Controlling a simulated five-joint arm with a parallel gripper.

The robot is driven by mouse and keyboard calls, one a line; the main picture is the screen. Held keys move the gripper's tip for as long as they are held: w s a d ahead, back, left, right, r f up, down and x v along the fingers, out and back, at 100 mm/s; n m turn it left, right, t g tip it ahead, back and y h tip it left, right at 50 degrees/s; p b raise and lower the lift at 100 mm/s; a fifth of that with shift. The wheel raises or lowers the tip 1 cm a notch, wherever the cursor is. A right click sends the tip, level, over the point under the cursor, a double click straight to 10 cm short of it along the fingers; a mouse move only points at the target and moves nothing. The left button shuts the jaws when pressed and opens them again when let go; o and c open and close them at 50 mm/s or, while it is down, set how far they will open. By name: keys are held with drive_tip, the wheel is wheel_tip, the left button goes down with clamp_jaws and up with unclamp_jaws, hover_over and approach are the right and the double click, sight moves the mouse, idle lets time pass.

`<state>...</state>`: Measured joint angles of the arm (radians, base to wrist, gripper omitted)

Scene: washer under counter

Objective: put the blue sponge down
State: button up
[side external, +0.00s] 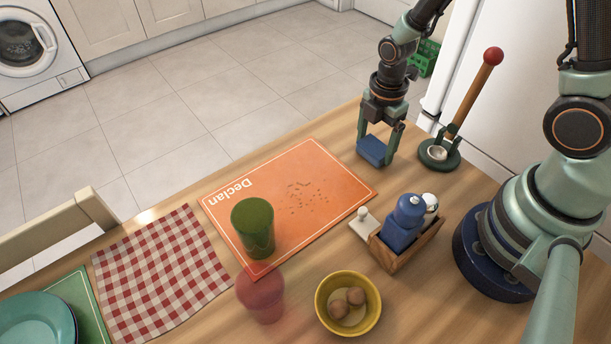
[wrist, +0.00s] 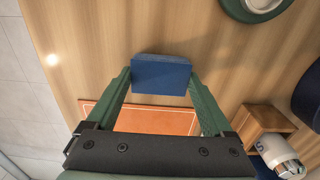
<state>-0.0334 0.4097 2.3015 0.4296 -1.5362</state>
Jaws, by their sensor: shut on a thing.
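The blue sponge (side external: 372,152) is between the fingers of my gripper (side external: 380,146), just beyond the right corner of the orange placemat. My gripper is shut on it, with one finger on each end. In the wrist view the sponge (wrist: 161,76) sits level between the two green fingertips, with wooden table around it. It is low over the table; I cannot tell whether its underside touches the wood. The orange placemat (side external: 270,190), marked "Declan" and strewn with dark crumbs, lies to the left of the sponge.
A wooden caddy (side external: 408,248) with a blue mill stands in front. A green cup (side external: 253,228), see-through red cup (side external: 262,294) and yellow bowl (side external: 348,304) are nearer. The table's far edge is close behind.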

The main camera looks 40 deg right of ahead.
drive_tip(key=shift+f, duration=0.1)
drive_tip(key=o, duration=1.1)
drive_tip(key=shift+c, duration=0.2)
wheel_tip(320, 180, up, 12)
wheel_tip(320, 180, up, 6)
drive_tip(key=m+t, duration=0.2)
drive_tip(key=m, duration=0.5)
hover_over(375, 146)
wheel_tip(375, 146, up, 6)
drive_tip(key=s+d+m+t, duration=0.1)
drive_tip(key=s+m+t, duration=0.1)
drive_tip(key=m, duration=0.9)
drive_tip(key=shift+s+t, duration=0.35)
drive_tip(key=shift+t, duration=0.45)
